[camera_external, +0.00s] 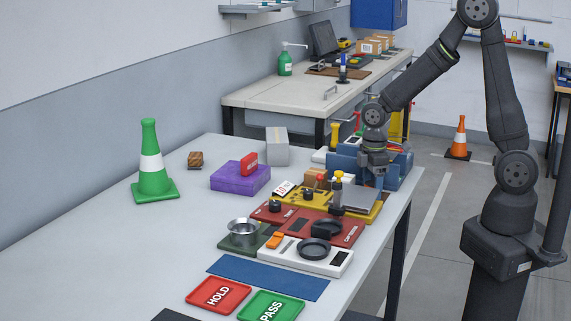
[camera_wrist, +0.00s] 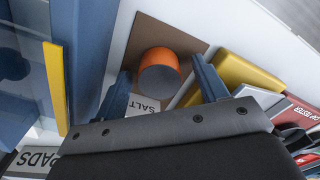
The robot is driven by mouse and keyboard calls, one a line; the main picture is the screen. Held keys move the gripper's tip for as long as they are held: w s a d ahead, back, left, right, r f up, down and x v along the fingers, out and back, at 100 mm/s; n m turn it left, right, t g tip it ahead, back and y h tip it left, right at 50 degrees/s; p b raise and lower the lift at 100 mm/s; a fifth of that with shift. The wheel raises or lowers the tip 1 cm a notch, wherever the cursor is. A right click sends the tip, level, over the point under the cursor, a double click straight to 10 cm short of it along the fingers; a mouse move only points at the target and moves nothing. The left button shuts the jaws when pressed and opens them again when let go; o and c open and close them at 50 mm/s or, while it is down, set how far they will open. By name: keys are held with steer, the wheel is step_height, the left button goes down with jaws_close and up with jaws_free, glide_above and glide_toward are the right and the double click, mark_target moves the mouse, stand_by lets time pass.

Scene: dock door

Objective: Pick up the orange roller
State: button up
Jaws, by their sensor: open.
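The orange roller (camera_wrist: 160,66) shows in the wrist view as a short orange cylinder with a grey end face. It is on a brown square (camera_wrist: 150,38). My gripper (camera_wrist: 161,82) is open, with one blue finger on each side of the roller in that view. I cannot tell how far above the roller the fingers are. In the external view my gripper (camera_external: 373,172) points down at the far right end of the table, near a blue structure. I cannot make out the roller there.
A blue structure (camera_wrist: 85,45) with a yellow edge stands close on the left in the wrist view. A yellow block (camera_wrist: 245,82) and red panels lie to the right. A white "SALT" label (camera_wrist: 143,105) is beside the roller. The table's left side (camera_external: 100,240) has free room.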

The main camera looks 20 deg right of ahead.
steer(key=c, duration=1.2)
steer(key=shift+o, duration=0.2)
steer(key=shift+r, duration=0.15)
